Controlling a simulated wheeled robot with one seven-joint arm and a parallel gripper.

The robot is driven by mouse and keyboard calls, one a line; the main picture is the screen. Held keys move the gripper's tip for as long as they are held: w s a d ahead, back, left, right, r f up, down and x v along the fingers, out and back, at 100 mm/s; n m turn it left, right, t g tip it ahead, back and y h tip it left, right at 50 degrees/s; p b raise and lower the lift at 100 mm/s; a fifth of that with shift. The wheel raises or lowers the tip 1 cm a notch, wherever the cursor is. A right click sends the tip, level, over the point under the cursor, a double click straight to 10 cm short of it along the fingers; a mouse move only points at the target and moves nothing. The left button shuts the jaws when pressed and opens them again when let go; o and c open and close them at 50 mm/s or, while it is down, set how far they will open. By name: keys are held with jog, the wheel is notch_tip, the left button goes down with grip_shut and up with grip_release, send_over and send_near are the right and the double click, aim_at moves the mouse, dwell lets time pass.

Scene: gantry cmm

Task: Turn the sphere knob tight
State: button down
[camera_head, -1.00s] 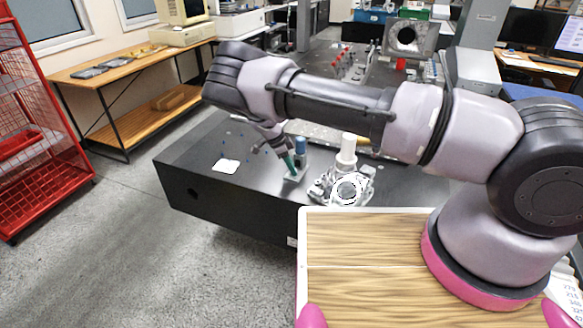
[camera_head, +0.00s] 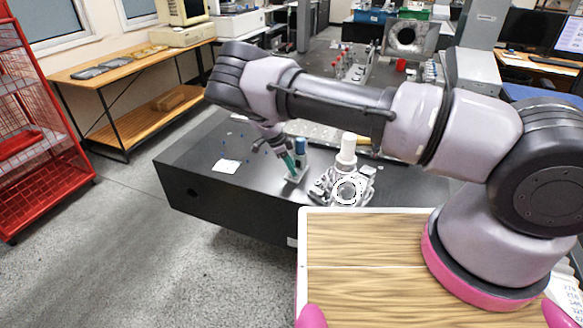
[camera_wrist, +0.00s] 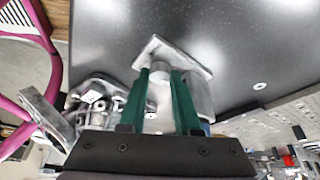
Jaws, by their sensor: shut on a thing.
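My gripper (camera_head: 289,164), with green fingers, points down at a small metal fixture (camera_head: 296,177) on the dark table. In the wrist view my gripper (camera_wrist: 160,74) has its two green fingers on either side of a small pale round knob (camera_wrist: 160,70). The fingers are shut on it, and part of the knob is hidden. The knob stands on the fixture's grey plate (camera_wrist: 188,62), beside an upright bracket wall. A blue cylinder (camera_head: 301,145) shows at the top of the fixture in the head view.
A metal casting (camera_head: 345,187) with a white cylinder (camera_head: 348,148) stands right of the fixture. A white card (camera_head: 226,166) and small blue bits lie to the left. The dark table (camera_head: 200,150) is clear at its front left. A red rack (camera_head: 40,150) stands at far left.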

jog(key=shift+d+f, duration=0.1)
jog(key=c, duration=0.9)
grip_release()
jog(key=v, duration=1)
jog(key=shift+a+r, duration=0.25)
jog(key=shift+r, duration=0.1)
